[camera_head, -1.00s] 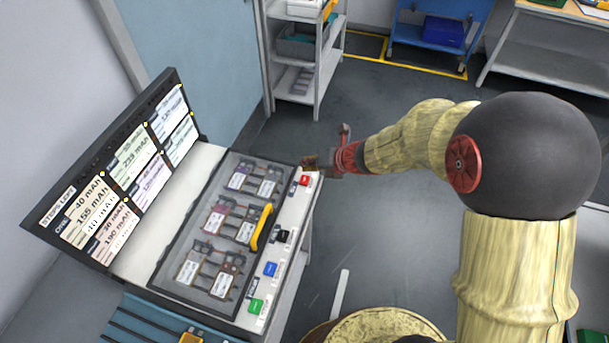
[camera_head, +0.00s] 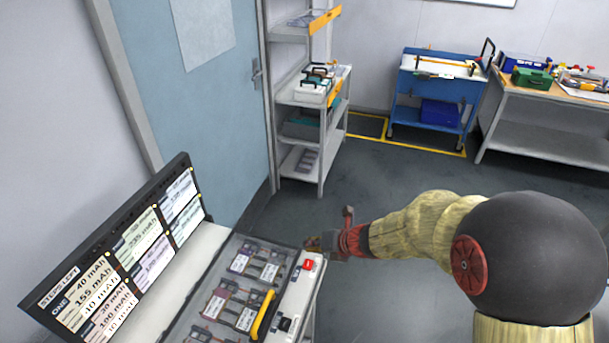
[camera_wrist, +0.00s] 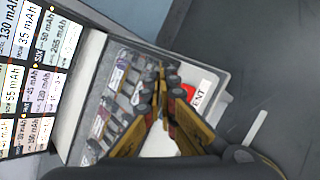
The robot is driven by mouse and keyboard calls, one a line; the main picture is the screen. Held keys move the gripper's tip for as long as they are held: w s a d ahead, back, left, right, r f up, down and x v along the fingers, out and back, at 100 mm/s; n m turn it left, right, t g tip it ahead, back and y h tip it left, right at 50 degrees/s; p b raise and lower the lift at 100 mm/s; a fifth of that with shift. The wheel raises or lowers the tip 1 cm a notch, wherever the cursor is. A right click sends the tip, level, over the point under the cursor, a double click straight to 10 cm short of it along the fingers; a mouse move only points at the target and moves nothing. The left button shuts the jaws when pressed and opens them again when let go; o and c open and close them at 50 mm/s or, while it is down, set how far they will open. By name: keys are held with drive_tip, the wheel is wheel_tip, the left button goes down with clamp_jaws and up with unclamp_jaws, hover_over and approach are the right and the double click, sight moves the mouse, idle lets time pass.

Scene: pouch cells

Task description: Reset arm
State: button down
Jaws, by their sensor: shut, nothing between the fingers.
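My gripper (camera_head: 318,243) is at the right edge of the cell tester in the head view, near its red button (camera_head: 308,265). In the wrist view my gripper (camera_wrist: 163,85) has its yellow and dark fingers together, with nothing between them. It is over or beside the right side of the tester, next to a red button (camera_wrist: 188,92) on a white label. The tester's clear lid (camera_head: 200,300) with a yellow handle (camera_head: 263,314) covers several pouch cells. A tilted display (camera_head: 125,255) with mAh readings stands behind it.
A grey shelf rack (camera_head: 325,135) stands at the back by the blue door (camera_head: 225,100). A blue cart (camera_head: 432,95) and a workbench (camera_head: 545,115) stand at the back right. The grey floor between is clear.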

drive_tip(key=shift+s+a+n, duration=0.1)
drive_tip(key=shift+a+n, duration=0.1)
drive_tip(key=shift+n, duration=0.8)
drive_tip(key=s+n, duration=0.1)
drive_tip(key=n, duration=0.1)
drive_tip(key=s+f+n+g, duration=0.1)
drive_tip(key=s+n, duration=0.1)
drive_tip(key=s+a+n, duration=0.1)
drive_tip(key=n, duration=0.1)
drive_tip(key=shift+s+a+f+g+y, duration=0.1)
drive_tip(key=shift+s+f+g+y, duration=0.1)
drive_tip(key=shift+s+g+y, duration=0.15)
drive_tip(key=s+d+r+n+g+h, duration=0.25)
drive_tip(key=s+r+n, duration=0.35)
drive_tip(key=s+n, duration=0.9)
drive_tip(key=s+d+r+n+t+h, duration=0.1)
drive_tip(key=s+d+r+n+h, duration=0.1)
drive_tip(key=s+d+r+n, duration=0.2)
drive_tip(key=s+d+r+n+t+h, duration=0.2)
drive_tip(key=s+d+r+n, duration=0.2)
drive_tip(key=d+r+n, duration=0.4)
drive_tip(key=shift+s+d+r+n+h, duration=0.15)
drive_tip(key=shift+d+r+n+h, duration=0.25)
drive_tip(key=shift+d+r, duration=1.45)
drive_tip(key=shift+a+r, duration=0.4)
drive_tip(key=shift+a, duration=0.05)
